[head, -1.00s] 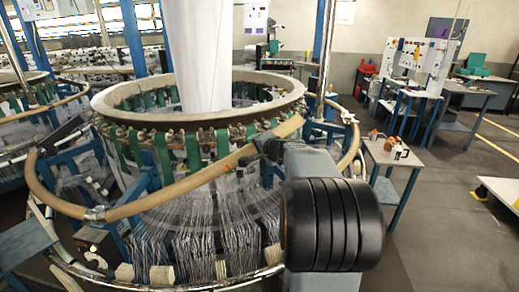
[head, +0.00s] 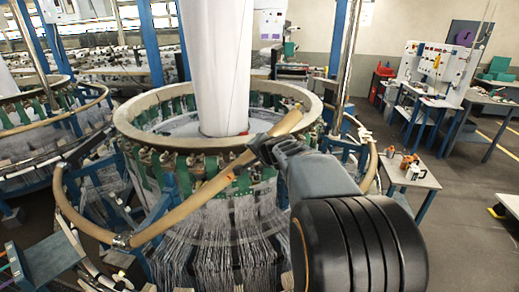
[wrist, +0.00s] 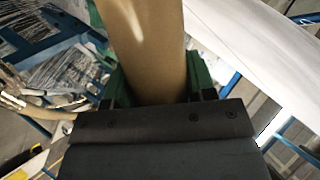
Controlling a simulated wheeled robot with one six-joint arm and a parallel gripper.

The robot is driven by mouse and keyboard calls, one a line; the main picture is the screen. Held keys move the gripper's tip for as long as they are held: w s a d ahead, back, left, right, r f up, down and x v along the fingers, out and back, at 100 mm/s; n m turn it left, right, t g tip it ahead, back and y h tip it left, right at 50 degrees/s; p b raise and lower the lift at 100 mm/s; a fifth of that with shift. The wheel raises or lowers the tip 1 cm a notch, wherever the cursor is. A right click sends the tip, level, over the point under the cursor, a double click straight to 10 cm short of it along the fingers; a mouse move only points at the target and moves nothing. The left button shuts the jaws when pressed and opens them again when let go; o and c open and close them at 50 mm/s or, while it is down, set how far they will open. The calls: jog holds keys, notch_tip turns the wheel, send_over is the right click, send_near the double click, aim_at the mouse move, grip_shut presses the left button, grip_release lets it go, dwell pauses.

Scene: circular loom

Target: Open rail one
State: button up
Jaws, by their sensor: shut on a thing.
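The rail is a tan curved tube around the round loom (head: 150,139). Its front section (head: 190,205) slants up from a metal joint (head: 121,241) at the lower left to a free end over the loom's front right rim. My gripper (head: 262,150) is shut on this section near its raised end. In the wrist view the tan tube (wrist: 150,45) runs between the two green-edged fingers (wrist: 157,88). The fingertips are small and partly hidden by my wrist in the head view.
A side rail section (head: 373,165) stays low at the right. A white fabric column (head: 217,70) rises from the loom's middle. A small table (head: 420,178) with orange items stands to the right. The floor (head: 470,215) beyond is mostly clear.

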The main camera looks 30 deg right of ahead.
dwell(0.3)
jog(key=o, duration=1.3)
jog(key=shift+c, duration=0.2)
jog(key=b+v, duration=0.1)
jog(key=v, duration=1.2)
jog(key=shift+s+r, duration=0.15)
jog(key=shift+s, duration=0.2)
